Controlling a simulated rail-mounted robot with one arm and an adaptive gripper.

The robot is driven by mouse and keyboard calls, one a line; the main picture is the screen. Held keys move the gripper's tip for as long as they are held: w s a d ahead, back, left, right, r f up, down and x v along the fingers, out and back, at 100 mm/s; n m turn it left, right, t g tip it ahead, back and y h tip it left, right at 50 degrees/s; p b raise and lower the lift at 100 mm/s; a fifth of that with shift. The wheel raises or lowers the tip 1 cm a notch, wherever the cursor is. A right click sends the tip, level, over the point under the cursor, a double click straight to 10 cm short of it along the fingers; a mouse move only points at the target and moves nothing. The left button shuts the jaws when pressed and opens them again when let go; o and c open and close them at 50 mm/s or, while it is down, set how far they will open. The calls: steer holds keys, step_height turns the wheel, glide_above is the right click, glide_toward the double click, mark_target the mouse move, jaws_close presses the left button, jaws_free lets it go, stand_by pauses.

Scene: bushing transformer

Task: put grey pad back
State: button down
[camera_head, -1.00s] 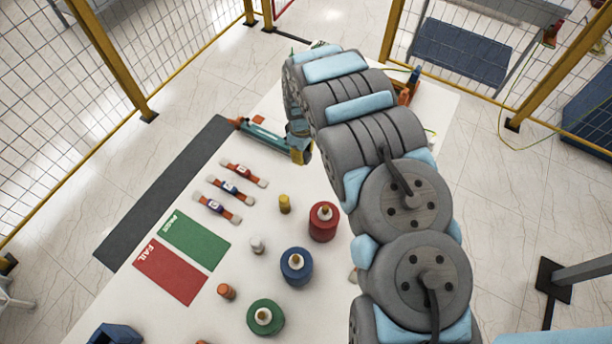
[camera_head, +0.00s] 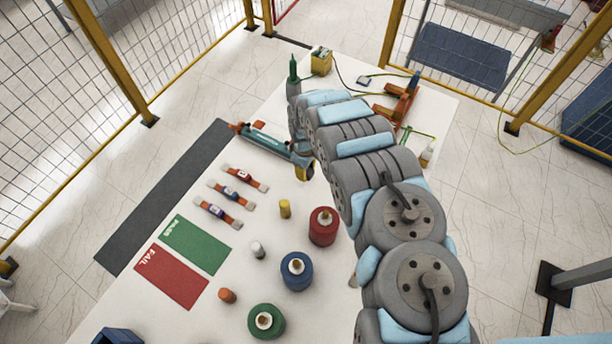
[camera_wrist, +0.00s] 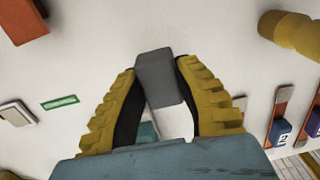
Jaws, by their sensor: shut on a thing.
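The grey pad (camera_wrist: 160,77) is a small grey block between my gripper's yellow, ridged fingers in the wrist view. My gripper (camera_wrist: 162,85) is shut on it, and the pad sticks out past the fingertips. The table's white top shows around it; I cannot tell whether the pad touches it. In the head view, the yellow tip of my gripper (camera_head: 304,171) shows left of my arm, by the right end of a teal tool. The pad is hidden there.
The teal tool (camera_head: 265,142) lies on the table near several strapped blocks (camera_head: 238,189). Green (camera_head: 196,244) and red (camera_head: 172,275) mats lie at left. Red (camera_head: 323,227), blue (camera_head: 297,271) and green (camera_head: 266,321) cylinders stand in front. Orange fixture (camera_head: 398,106) is at the back.

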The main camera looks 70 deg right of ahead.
steer(key=shift+f, duration=1.85)
steer(key=shift+f, duration=0.1)
steer(key=c, duration=0.9)
jaws_free()
steer(key=shift+o, duration=0.2)
steer(key=shift+w+d+r, duration=0.1)
steer(key=shift+r, duration=0.4)
steer(key=shift+w+d+r+b, duration=0.1)
steer(key=shift+r+b, duration=0.3)
steer(key=shift+r, duration=5.25)
